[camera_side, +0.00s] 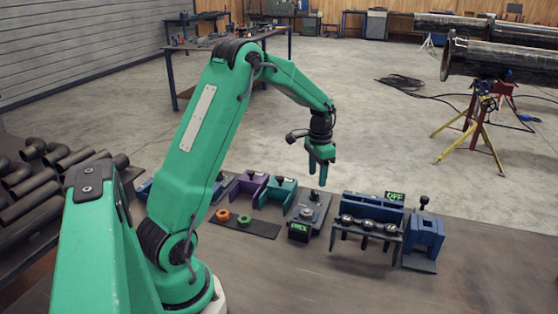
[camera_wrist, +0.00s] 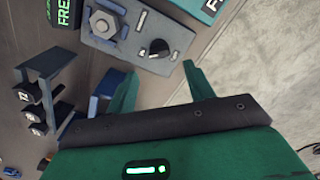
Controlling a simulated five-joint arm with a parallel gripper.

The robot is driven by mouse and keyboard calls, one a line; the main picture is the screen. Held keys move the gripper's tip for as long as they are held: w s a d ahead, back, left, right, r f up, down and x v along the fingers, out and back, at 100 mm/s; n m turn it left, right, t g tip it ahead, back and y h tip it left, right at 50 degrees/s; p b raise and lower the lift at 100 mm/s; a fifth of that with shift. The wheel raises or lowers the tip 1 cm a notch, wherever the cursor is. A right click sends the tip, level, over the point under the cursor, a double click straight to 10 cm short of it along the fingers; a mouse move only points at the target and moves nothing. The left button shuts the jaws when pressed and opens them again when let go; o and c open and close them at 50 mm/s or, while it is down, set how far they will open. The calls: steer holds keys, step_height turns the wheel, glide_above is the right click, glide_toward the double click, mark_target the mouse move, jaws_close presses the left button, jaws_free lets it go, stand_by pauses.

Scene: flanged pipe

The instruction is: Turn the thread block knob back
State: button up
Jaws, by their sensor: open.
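The thread block is a grey plate (camera_side: 297,222) in the middle of the row on the bench, with a green-lit FREE display (camera_side: 299,229) at its front. In the wrist view the block (camera_wrist: 125,38) carries a hex nut (camera_wrist: 103,22) and a black knob (camera_wrist: 157,48) with a white mark, between small labels too blurred to read. My gripper (camera_side: 317,180) points down above the block, apart from it. In the wrist view its green fingers (camera_wrist: 160,73) are open and empty. The knob lies just beyond the fingertips, roughly centred between them, and nothing touches it.
A blue fixture with an OFF display (camera_side: 395,196) and a rack of round parts (camera_side: 368,226) stand right of the block. A blue block (camera_side: 425,236) is farther right. Teal (camera_side: 278,187) and purple (camera_side: 245,186) blocks stand left, near orange (camera_side: 223,215) and green (camera_side: 243,220) rings.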

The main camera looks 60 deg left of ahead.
mark_target(315, 195)
steer(key=shift+f, duration=2.85)
steer(key=c, duration=1)
